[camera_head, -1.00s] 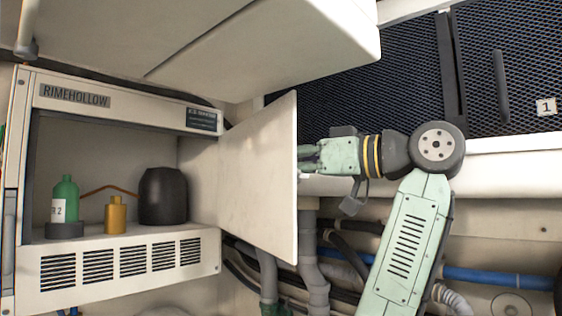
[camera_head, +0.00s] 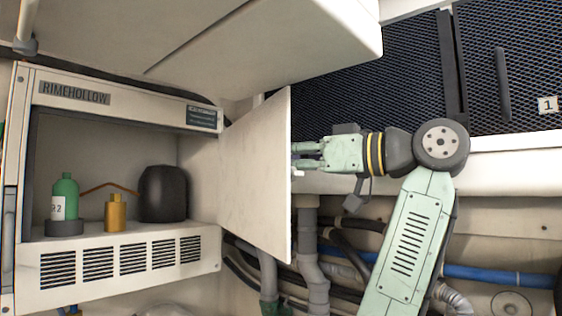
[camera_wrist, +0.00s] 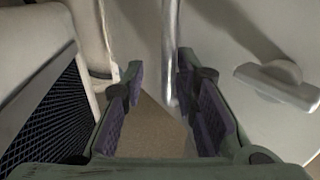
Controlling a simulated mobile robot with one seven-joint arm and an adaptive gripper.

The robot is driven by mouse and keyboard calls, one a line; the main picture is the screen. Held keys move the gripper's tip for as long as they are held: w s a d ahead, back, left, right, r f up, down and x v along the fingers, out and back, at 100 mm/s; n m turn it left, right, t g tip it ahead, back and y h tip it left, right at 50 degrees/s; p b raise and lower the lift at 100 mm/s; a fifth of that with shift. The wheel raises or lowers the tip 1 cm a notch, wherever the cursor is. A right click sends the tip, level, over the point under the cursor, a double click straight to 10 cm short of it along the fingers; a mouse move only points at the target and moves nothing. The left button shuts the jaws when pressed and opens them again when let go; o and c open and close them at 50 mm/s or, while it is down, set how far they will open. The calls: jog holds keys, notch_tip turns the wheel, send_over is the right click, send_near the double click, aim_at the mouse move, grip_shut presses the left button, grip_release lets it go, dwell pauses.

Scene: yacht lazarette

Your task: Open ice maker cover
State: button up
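The ice maker (camera_head: 120,94) is a white cabinet labelled RIMEHOLLOW at the left of the head view. Its flat white cover (camera_head: 255,180) stands swung out on the cabinet's right side, so the inside shows. My gripper (camera_head: 297,159) is at the cover's free edge, fingers pointing left, with the fingertips partly behind that edge. Whether a finger touches the cover cannot be told.
Inside the cabinet are a green bottle (camera_head: 65,198), a yellow bottle (camera_head: 115,215) and a dark rounded container (camera_head: 163,195). A white overhead locker (camera_head: 260,50) hangs above. Grey pipes (camera_head: 310,245) and a blue pipe (camera_head: 500,275) run below. Dark mesh panels (camera_head: 400,80) are behind.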

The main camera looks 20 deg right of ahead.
jog(key=v, duration=1.1)
jog(key=shift+s, duration=0.2)
jog(key=shift+d, duration=0.1)
jog(key=shift+c, duration=0.5)
